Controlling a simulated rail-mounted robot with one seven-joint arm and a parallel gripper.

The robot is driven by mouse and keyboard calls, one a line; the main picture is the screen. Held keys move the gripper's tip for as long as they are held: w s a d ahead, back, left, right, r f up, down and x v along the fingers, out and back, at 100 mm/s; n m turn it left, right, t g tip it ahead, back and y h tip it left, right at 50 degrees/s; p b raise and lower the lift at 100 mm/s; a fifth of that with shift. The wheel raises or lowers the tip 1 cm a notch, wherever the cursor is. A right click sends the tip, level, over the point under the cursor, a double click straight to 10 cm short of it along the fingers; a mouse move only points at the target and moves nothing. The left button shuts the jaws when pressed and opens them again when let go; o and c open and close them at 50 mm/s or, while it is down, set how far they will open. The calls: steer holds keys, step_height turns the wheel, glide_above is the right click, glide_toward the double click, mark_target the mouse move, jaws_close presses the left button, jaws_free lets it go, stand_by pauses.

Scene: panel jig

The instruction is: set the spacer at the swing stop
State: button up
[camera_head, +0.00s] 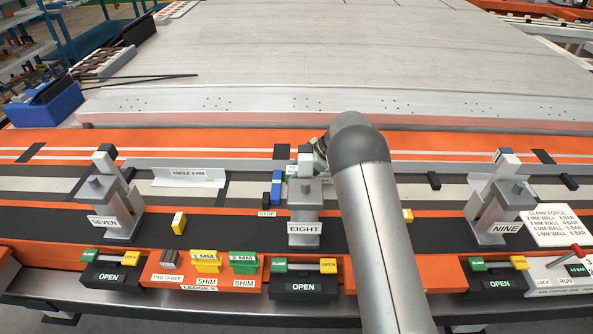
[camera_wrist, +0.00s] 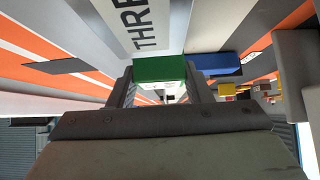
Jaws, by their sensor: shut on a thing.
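In the wrist view my gripper (camera_wrist: 160,84) is shut on a green block (camera_wrist: 159,69), which sits between the two fingertips. I cannot tell whether this block touches the surface beyond it. In the head view my gripper (camera_head: 318,156) is mostly hidden by my arm, just behind the EIGHT clamp (camera_head: 305,197). A blue block (camera_head: 276,186) stands left of that clamp, beside a small black block (camera_head: 266,196) above the STOP label (camera_head: 267,213). The blue block appears to be the one to the right of the green block in the wrist view (camera_wrist: 225,64).
The SEVEN clamp (camera_head: 114,205) and NINE clamp (camera_head: 496,202) stand to either side. A yellow block (camera_head: 179,222) lies on the dark strip. Yellow and green shims (camera_head: 243,263) sit on the front ledge. An angle piece (camera_head: 187,176) lies at the left. The large panel behind is clear.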

steer(key=shift+f, duration=0.15)
steer(key=shift+f, duration=0.1)
steer(key=o, duration=1.1)
steer(key=shift+f, duration=0.1)
